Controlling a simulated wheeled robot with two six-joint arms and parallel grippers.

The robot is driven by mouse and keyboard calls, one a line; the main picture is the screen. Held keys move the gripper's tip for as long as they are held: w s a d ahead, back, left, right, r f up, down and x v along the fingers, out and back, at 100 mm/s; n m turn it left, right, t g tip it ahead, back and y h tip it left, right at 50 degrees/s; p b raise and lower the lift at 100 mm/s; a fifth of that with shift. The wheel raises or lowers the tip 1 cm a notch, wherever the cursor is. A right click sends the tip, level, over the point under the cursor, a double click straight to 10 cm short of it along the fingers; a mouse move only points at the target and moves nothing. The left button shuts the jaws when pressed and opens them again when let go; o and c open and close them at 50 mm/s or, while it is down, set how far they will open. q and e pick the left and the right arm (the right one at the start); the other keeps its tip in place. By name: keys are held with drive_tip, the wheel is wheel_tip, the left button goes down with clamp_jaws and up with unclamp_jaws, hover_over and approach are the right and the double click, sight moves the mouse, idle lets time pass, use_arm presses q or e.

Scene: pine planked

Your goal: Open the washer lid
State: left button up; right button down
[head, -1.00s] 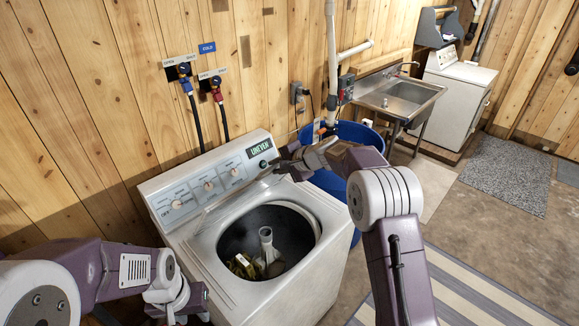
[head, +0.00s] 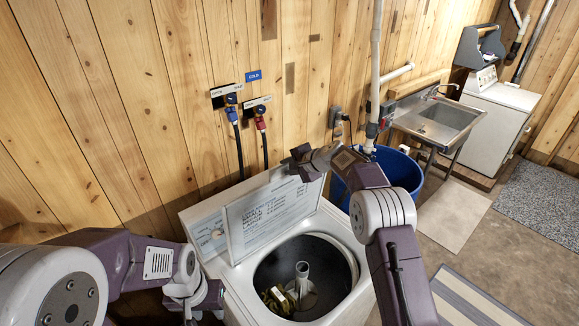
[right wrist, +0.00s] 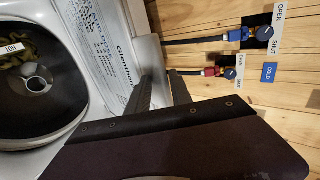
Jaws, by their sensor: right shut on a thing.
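The white washer (head: 352,292) stands at the bottom centre of the head view, with its drum opening uncovered. Its lid (head: 270,212) stands raised at the back of the opening, printed inner face toward me, hiding much of the control panel. My right gripper (head: 300,165) is shut on the lid's upper right edge. In the right wrist view the fingers (right wrist: 160,92) are at the edge of the printed lid (right wrist: 105,55). My left gripper (head: 195,302) hangs at the washer's left front, apart from the lid; its jaws are unclear.
A blue bin (head: 400,170) stands just right of the washer, behind my right arm. Hot and cold taps with hoses are on the plank wall behind. A sink (head: 440,118) and a white appliance (head: 500,115) stand further right.

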drive_tip(key=shift+s+f, duration=0.15)
drive_tip(key=shift+f, duration=0.05)
drive_tip(key=c, duration=1.4)
unclamp_jaws()
drive_tip(key=shift+c, duration=0.2)
drive_tip(key=shift+a, duration=0.1)
drive_tip(key=shift+w, duration=0.2)
drive_tip(key=shift+s+r, duration=0.1)
drive_tip(key=b+v, duration=0.4)
drive_tip(key=v, duration=0.4)
drive_tip(key=shift+s+d+r, duration=0.2)
